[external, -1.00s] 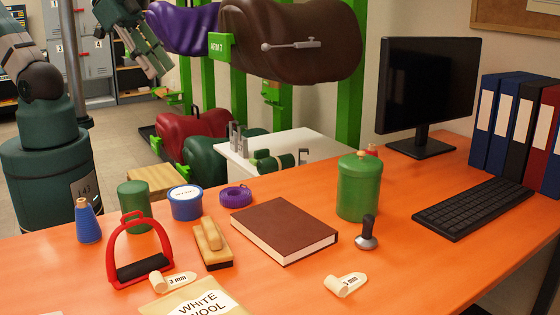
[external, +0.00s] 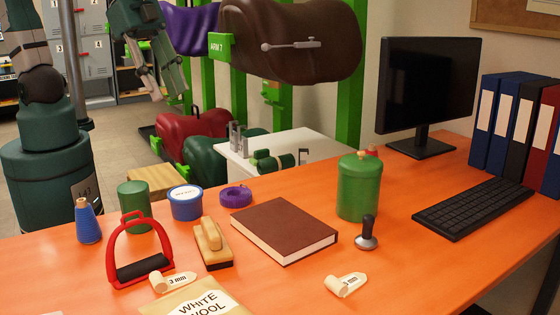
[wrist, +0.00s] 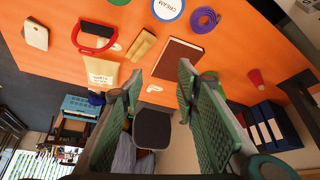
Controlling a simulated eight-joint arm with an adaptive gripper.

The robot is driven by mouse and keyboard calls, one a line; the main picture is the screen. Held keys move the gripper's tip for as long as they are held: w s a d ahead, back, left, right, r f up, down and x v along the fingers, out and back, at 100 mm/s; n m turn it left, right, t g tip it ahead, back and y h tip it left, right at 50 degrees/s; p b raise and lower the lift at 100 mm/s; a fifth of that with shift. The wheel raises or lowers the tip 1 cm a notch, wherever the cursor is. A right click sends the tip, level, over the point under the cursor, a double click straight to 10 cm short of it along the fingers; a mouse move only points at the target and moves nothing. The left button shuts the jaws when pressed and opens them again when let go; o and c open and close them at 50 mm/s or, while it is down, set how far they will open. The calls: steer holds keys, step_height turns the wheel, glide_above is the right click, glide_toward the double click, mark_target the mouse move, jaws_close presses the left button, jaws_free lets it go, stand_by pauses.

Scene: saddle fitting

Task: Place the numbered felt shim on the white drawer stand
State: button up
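Two cream felt shims with curled ends lie on the orange table. One (external: 174,281) is beside the red stirrup; the other (external: 344,284) is near the front, right of centre. Both labels end in "mm"; the digits look like 3 but are small. A cream shim also shows in the wrist view (wrist: 154,88). The white drawer stand (external: 314,143) is behind the table; its drawers are hidden. My gripper (external: 171,95) is in the air beyond the table's far edge, away from both shims. In the wrist view its fingers (wrist: 160,76) are apart with nothing held.
Metal pieces and a green cylinder (external: 272,161) stand on the drawer stand. The table holds a red stirrup (external: 141,250), brush (external: 213,243), brown book (external: 283,231), green canister (external: 359,188), stamp-like tool (external: 367,234) and keyboard (external: 474,208). Saddles (external: 286,40) hang behind. Table space right of the front shim is clear.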

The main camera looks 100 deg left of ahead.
steer(key=w+d+f+m+g, duration=0.1)
steer(key=d+f, duration=0.3)
steer(key=d, duration=0.4)
steer(key=w+d+f+m+g, duration=0.1)
steer(key=w+d+f+m, duration=0.1)
steer(key=d+f, duration=0.3)
steer(key=w+d+f+m+g+b, duration=0.1)
steer(key=w+d+f+m, duration=0.1)
steer(key=d, duration=0.9)
step_height(320, 180, down, 3)
steer(key=shift+w+r+h, duration=0.1)
steer(key=shift+w+h, duration=0.2)
steer(key=shift+w, duration=0.4)
steer(key=b, duration=0.2)
glide_toward(157, 276)
steer(key=f, duration=0.1)
steer(key=shift+w+d+f, duration=0.2)
steer(key=shift+d+f, duration=0.05)
steer(key=shift+f, duration=0.35)
steer(key=shift+b+x, duration=1.15)
steer(key=shift+x, duration=2)
